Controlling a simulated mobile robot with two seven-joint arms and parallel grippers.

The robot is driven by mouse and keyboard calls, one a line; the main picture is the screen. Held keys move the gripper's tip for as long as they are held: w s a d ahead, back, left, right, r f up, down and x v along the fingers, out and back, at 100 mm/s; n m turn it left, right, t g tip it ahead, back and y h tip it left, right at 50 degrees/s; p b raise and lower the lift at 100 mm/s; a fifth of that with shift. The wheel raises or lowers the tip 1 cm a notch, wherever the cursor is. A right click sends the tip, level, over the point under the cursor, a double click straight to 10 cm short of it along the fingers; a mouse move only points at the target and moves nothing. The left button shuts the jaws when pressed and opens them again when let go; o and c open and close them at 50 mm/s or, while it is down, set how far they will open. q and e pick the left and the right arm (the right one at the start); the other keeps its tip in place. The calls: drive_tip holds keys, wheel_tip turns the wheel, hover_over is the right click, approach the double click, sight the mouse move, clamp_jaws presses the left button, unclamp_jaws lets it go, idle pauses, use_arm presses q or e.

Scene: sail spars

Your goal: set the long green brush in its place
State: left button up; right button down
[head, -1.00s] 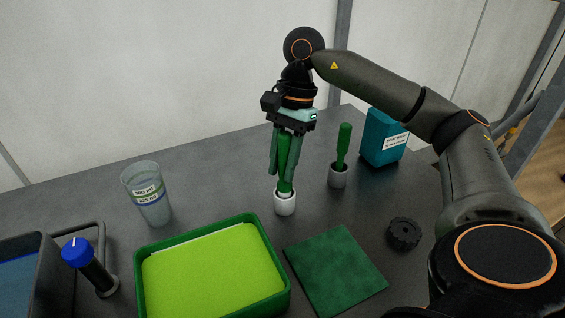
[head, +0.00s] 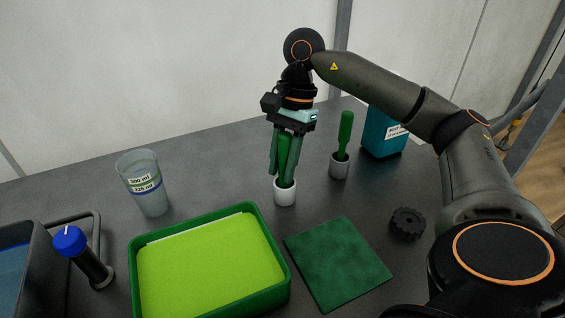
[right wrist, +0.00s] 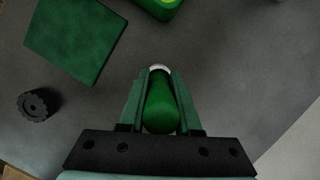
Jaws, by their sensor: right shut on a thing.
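My right gripper (head: 287,160) is shut on a green brush (head: 285,150), held upright by its thick handle. The brush's lower end is inside a white cup (head: 285,195); the fingertips are just above the rim. In the right wrist view, the brush (right wrist: 160,108) lies between the fingers (right wrist: 160,85), and a sliver of the white rim (right wrist: 160,68) shows beyond. How deep the brush sits is hidden. A second green brush (head: 345,135) stands in a grey cup (head: 340,166) to the right. My left gripper is not in view.
A green tray with a lime pad (head: 205,265) and a dark green cloth (head: 338,262) lie in front. A black knob (head: 407,223) and a teal box (head: 383,135) are right.

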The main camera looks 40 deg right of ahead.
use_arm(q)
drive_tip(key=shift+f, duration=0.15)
use_arm(e)
drive_tip(key=shift+f, duration=0.2)
drive_tip(key=c, duration=0.5)
unclamp_jaws()
use_arm(q)
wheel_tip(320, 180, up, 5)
drive_tip(key=p, duration=0.4)
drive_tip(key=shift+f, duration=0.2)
use_arm(e)
drive_tip(key=v, duration=1.2)
drive_tip(key=shift+w+r, duration=0.1)
drive_tip(key=shift+r, duration=0.2)
